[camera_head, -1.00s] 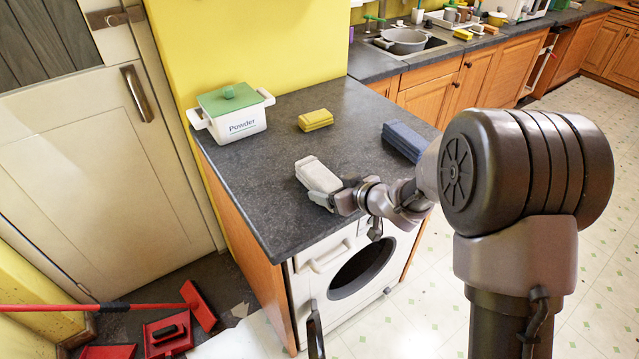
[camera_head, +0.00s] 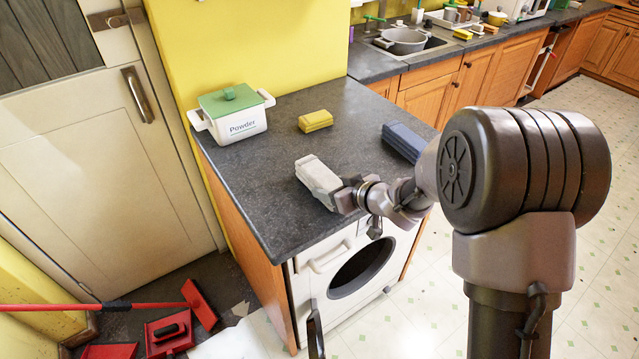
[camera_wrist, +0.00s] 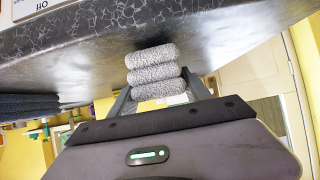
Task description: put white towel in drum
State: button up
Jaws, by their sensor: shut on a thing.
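The white towel (camera_head: 318,176), folded into a small stack, is at the front part of the dark worktop (camera_head: 270,165). My gripper (camera_head: 342,196) is shut on its near end. In the wrist view the towel's rolled folds (camera_wrist: 156,72) show between my gripper's fingers (camera_wrist: 158,94). Whether the towel touches the worktop I cannot tell. The drum (camera_head: 362,268) is the dark round opening in the white washing machine (camera_head: 318,288) under the worktop, below my gripper. The drum's inside is too dark to make out.
A yellow towel (camera_head: 315,121), a dark blue towel (camera_head: 404,141) and a white powder box (camera_head: 240,124) with a green lid stand on the worktop. A sink with a pot (camera_head: 403,41) lies behind. Red cleaning tools (camera_head: 168,334) lie on the floor at lower left.

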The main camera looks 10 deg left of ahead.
jog(key=shift+r, duration=0.3)
notch_tip(320, 180, up, 7)
jog(key=p, duration=0.7)
jog(key=shift+f, duration=0.1)
